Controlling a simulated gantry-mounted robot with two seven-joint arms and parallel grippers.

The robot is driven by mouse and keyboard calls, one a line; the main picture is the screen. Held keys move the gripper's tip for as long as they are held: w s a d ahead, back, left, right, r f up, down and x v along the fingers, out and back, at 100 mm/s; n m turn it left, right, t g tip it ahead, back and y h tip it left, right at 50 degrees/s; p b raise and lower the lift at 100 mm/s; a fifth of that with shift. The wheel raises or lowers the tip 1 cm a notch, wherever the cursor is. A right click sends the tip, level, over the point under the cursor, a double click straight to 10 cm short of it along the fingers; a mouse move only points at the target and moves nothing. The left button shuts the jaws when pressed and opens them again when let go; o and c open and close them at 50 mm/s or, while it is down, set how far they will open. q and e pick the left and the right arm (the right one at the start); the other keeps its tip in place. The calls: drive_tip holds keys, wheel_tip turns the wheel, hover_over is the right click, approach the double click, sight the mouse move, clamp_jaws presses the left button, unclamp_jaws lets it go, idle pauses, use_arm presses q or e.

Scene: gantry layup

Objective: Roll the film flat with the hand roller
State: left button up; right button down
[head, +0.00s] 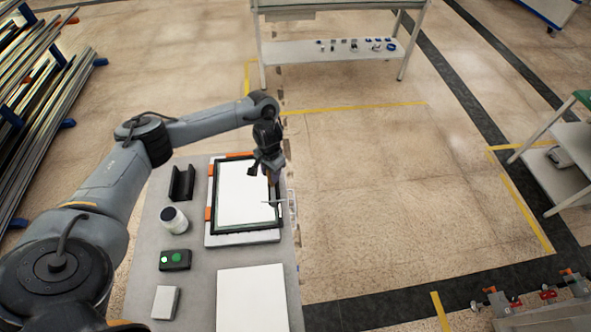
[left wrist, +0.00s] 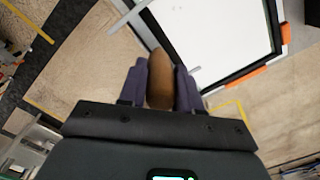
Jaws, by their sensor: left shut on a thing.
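The film (head: 242,192) is a white sheet lying inside a black-edged frame (head: 211,196) on the grey workbench (head: 197,290), with orange pieces on the frame's rim. My left gripper (head: 268,170) is over the film's right side. It is shut on the brown handle of the hand roller (left wrist: 160,80), which stands between the two fingers in the left wrist view. A thin pale bar, apparently part of the roller, shows by the frame's right edge in the head view. Whether the roller touches the film I cannot tell. My right gripper is not in view.
A blank white board (head: 253,298) lies in front. Open floor is to the right.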

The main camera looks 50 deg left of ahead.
use_arm(q)
drive_tip(key=s+a+f+b, duration=0.2)
drive_tip(key=s+f+b, duration=0.2)
drive_tip(key=f+b, duration=0.2)
drive_tip(key=shift+s+f, duration=0.15)
drive_tip(key=shift+f, duration=0.65)
drive_tip(key=shift+a, duration=0.1)
idle(0.3)
drive_tip(key=shift+f, duration=0.35)
idle(0.5)
